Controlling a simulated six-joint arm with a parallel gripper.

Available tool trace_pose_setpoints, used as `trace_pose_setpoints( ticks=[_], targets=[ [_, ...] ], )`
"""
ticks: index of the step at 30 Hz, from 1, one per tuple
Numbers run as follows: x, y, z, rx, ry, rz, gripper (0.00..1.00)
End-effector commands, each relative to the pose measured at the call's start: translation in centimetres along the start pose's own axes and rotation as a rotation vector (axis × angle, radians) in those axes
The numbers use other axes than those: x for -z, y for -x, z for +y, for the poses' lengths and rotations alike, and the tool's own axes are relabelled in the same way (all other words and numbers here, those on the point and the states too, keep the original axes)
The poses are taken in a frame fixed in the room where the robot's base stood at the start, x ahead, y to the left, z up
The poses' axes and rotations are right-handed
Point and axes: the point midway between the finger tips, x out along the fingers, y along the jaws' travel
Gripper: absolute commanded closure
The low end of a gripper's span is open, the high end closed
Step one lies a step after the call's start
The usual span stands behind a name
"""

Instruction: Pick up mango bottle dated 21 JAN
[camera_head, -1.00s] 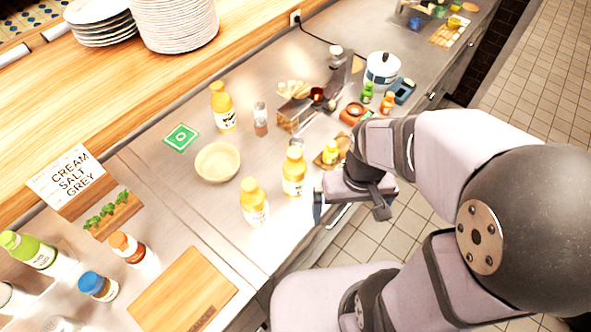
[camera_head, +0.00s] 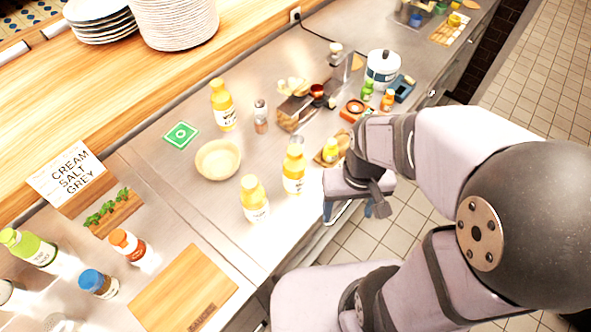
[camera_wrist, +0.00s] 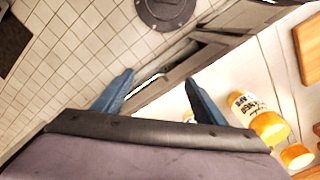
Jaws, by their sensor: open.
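Three yellow-orange bottles with white labels stand on the steel counter in the head view: one at the back (camera_head: 222,105), one near the counter's front edge (camera_head: 293,170), and one left of that (camera_head: 254,199). The dates on their labels are too small to read. Two orange-capped bottles also show at the right of the wrist view, one with a partly legible label (camera_wrist: 253,117). My gripper (camera_head: 352,208) hangs right of the bottles, beyond the counter's front edge. In the wrist view its blue fingers (camera_wrist: 160,92) are apart with nothing between them.
A beige bowl (camera_head: 218,160) and a spice shaker (camera_head: 261,117) stand near the bottles. A cutting board (camera_head: 183,290), a green-capped bottle (camera_head: 30,248) and a sign (camera_head: 72,172) are at left. A white pot (camera_head: 383,68) stands farther back. Tiled floor lies beyond the counter edge.

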Motion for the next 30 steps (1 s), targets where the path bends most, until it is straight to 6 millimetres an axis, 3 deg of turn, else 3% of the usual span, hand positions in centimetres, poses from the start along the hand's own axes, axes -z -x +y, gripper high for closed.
trace_pose_setpoints(
  ticks=[11,17,23,27,30],
  targets=[
    [0.0,0.0,0.0,0.003,-0.007,-0.005,0.51],
    [-0.6,0.1,-1.1,0.074,-0.138,-0.113,0.51],
    [-0.2,1.6,-5.4,0.306,-0.463,-0.391,0.51],
    [2.7,4.6,-9.2,0.561,-0.702,-0.623,0.51],
    [5.8,7.1,-10.7,0.747,-0.821,-0.758,0.51]
  ],
)
